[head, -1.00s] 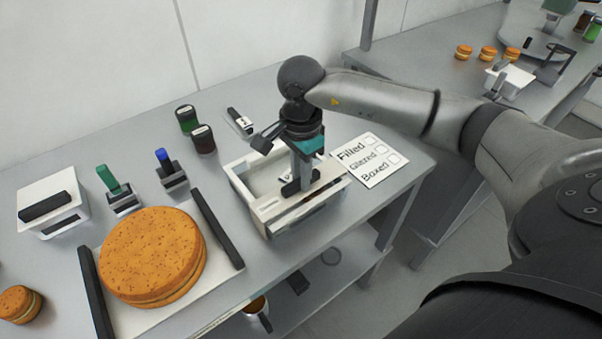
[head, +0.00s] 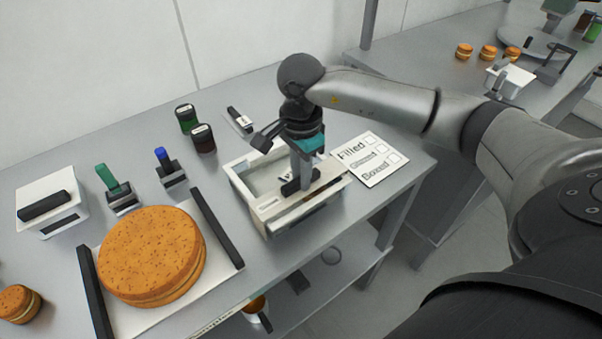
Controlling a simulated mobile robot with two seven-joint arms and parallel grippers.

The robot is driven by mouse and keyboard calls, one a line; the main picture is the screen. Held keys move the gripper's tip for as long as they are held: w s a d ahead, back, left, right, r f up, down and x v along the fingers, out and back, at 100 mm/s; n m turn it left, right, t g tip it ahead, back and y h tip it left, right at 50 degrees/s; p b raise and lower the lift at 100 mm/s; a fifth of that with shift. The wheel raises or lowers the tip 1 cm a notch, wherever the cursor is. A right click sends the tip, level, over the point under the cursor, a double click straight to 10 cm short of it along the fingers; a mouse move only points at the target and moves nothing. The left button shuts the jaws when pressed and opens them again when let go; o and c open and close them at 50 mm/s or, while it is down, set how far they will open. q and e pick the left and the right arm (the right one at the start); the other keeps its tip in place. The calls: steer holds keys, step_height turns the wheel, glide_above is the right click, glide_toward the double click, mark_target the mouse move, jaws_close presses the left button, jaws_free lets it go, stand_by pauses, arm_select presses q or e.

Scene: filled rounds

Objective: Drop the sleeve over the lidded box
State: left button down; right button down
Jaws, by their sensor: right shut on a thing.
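The sleeve (head: 268,207) is a white, open-topped rectangular frame near the right end of the bench. My right gripper (head: 300,186) comes down from above and is shut on the sleeve at its near right side, where a dark grip shows. A pale surface with a dark mark shows inside the frame; it looks like the top of the lidded box (head: 262,180), with the sleeve around it. The gripper and the sleeve's walls hide much of the box, and I cannot tell whether the sleeve rests on the bench. My left gripper is out of view.
A checklist card (head: 368,160) lies right of the sleeve. Two dark jars (head: 203,139) and a small labelled tool (head: 239,119) stand behind it. A big orange cake (head: 150,255) on a white board and a white container with a black bar (head: 50,205) are at left.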

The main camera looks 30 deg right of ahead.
steer(key=shift+f, duration=0.15)
steer(key=shift+c, duration=1.1)
jaws_free()
steer(key=shift+r+p, duration=2.05)
steer(key=shift+r, duration=1.55)
steer(key=shift+a+f, duration=0.1)
